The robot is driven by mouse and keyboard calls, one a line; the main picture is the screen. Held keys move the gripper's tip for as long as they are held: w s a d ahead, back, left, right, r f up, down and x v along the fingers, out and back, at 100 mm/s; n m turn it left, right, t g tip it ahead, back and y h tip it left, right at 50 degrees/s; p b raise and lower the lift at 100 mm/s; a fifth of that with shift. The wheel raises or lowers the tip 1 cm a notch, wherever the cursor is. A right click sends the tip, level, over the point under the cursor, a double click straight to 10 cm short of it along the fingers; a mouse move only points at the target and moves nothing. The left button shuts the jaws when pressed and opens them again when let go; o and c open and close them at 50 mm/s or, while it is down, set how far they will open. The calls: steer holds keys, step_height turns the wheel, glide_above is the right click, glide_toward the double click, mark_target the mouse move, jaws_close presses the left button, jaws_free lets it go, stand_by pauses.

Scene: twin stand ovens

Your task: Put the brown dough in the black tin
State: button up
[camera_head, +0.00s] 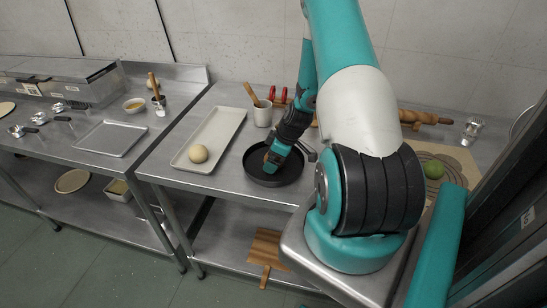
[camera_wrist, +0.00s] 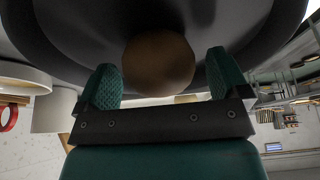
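The brown dough (camera_wrist: 158,62) is a round ball inside the black tin (camera_wrist: 80,38). In the head view the tin (camera_head: 257,179) is a round, shallow black pan on the steel table, and a small brown part of the dough (camera_head: 267,157) shows beside my fingers. My gripper (camera_head: 273,161) reaches down into the tin. In the wrist view my gripper (camera_wrist: 163,80) has its two green fingers spread on either side of the dough, with a gap visible at the right finger. Whether the dough rests on the tin's floor is hard to tell.
A long pale tray (camera_head: 222,128) with a cream dough ball (camera_head: 198,154) stands left of the tin. A white cup (camera_head: 262,114) with a wooden tool and red-handled items (camera_head: 273,93) stand behind.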

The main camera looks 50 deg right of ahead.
steer(key=shift+r, duration=0.1)
steer(key=shift+r, duration=0.2)
steer(key=b+v, duration=0.2)
steer(key=v, duration=1)
steer(key=w+a+r+n+y, duration=0.1)
steer(key=a+r, duration=0.3)
steer(key=a, duration=0.4)
steer(key=w+a+r+g, duration=0.15)
steer(key=a+r, duration=0.25)
steer(key=a, duration=0.4)
steer(key=w+a+r+n+y, duration=0.1)
steer(key=a+r, duration=0.3)
steer(key=a, duration=0.4)
steer(key=s+a+r+g, duration=0.1)
steer(key=s+a+r, duration=0.2)
steer(key=s+a, duration=0.4)
steer(key=s+a+r+g, duration=0.1)
steer(key=s+a+r, duration=0.2)
steer(key=s+a, duration=0.4)
steer(key=a, duration=0.2)
steer(key=shift+s+a+y, duration=0.25)
steer(key=shift+a+y, duration=0.05)
steer(key=shift+a, duration=0.1)
steer(key=shift+g, duration=0.25)
